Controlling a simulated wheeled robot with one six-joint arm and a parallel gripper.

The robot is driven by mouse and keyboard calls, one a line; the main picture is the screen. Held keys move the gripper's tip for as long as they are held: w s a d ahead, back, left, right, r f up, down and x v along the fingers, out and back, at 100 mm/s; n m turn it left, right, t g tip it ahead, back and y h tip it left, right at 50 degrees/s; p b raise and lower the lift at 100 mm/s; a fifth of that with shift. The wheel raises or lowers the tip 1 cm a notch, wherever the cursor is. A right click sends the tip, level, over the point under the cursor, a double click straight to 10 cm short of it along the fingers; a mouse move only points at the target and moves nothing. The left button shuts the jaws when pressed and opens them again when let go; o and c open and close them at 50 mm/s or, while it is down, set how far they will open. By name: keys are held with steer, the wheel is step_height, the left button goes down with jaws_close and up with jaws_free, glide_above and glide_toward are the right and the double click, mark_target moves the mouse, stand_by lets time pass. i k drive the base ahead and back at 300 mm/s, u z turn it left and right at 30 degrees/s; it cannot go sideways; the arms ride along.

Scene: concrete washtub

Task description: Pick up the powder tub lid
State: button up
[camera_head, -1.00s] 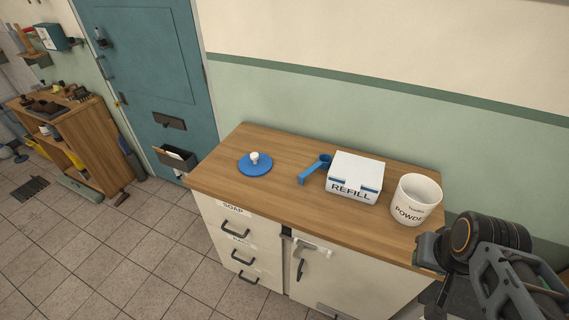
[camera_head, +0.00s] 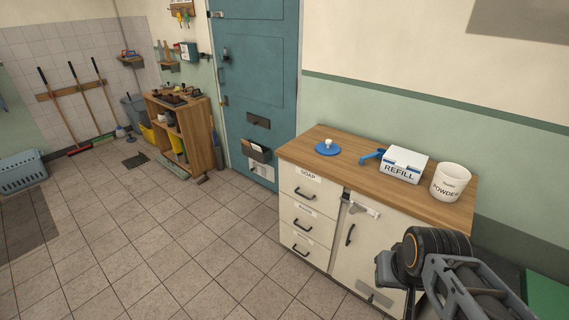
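The powder tub lid (camera_head: 328,149) is a blue disc with a white knob. It lies flat near the left end of the wooden counter top (camera_head: 350,165), apart from the tub. The white powder tub (camera_head: 450,182) stands open at the right end of the counter. My arm shows at the lower right, in front of the cabinet and well to the right of the lid. The fingers of my gripper cannot be made out.
The white REFILL box (camera_head: 403,166) and a blue scoop (camera_head: 372,156) stand between lid and tub. Cabinet drawers (camera_head: 304,194) are shut below. A teal door (camera_head: 255,85) and a wooden shelf (camera_head: 196,140) are to the left. The tiled floor (camera_head: 160,240) in front is clear.

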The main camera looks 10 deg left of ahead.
mark_target(326, 148)
steer(key=u, duration=1.25)
steer(key=i, duration=2.05)
steer(key=z, duration=1.25)
steer(key=i, duration=0.55)
steer(key=z, duration=0.6)
